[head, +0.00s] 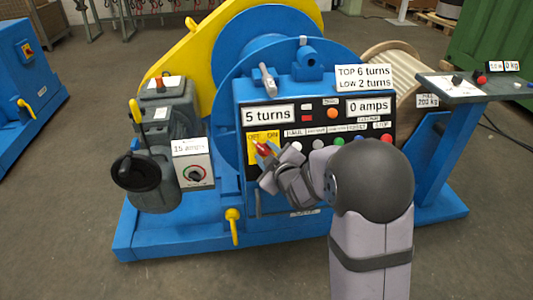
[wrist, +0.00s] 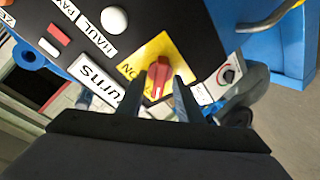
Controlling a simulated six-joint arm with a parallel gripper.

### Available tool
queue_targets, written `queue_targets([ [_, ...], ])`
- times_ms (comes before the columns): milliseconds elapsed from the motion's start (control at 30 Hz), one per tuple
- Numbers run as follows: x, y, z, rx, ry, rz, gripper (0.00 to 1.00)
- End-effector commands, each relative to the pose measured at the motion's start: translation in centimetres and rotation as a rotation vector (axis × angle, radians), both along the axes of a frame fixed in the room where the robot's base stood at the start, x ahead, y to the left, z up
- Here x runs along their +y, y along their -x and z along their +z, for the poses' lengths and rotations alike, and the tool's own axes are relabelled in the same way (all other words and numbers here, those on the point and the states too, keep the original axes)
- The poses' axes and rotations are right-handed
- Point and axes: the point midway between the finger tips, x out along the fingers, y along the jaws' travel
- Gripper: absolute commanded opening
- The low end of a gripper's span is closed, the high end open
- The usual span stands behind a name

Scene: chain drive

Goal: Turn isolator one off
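A red rotary switch handle (head: 261,147) sits on a yellow plate (head: 252,153) at the left of the winch's black control panel. The plate's words are partly covered; I see no label reading "one". In the wrist view the red handle (wrist: 159,76) stands upright in the picture on the yellow plate (wrist: 150,58), with a white mark at its lower end. My gripper (head: 266,163) is in front of this switch in the head view. In the wrist view my gripper (wrist: 159,88) is open, its fingers on either side of the handle, with gaps showing.
The black panel (head: 315,118) also carries several buttons and displays reading 5 turns and 0 amps. A grey box with a dial (head: 194,174) marked 15 amps is to the left. Another red and yellow switch (head: 28,50) is on a blue machine at far left.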

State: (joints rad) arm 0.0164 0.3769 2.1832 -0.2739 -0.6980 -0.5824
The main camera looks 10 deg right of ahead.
Motion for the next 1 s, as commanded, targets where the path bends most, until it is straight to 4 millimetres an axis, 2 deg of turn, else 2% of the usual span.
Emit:
queue_targets([
  [233, -0.2, 1.0, 0.5, -0.001, 0.000, 0.000, 0.33],
  [700, -1.1, 6.3, 2.1, 0.000, 0.000, 0.000, 0.33],
  [1000, -1.2, 6.9, 2.2, 0.000, 0.000, 0.000, 0.33],
])
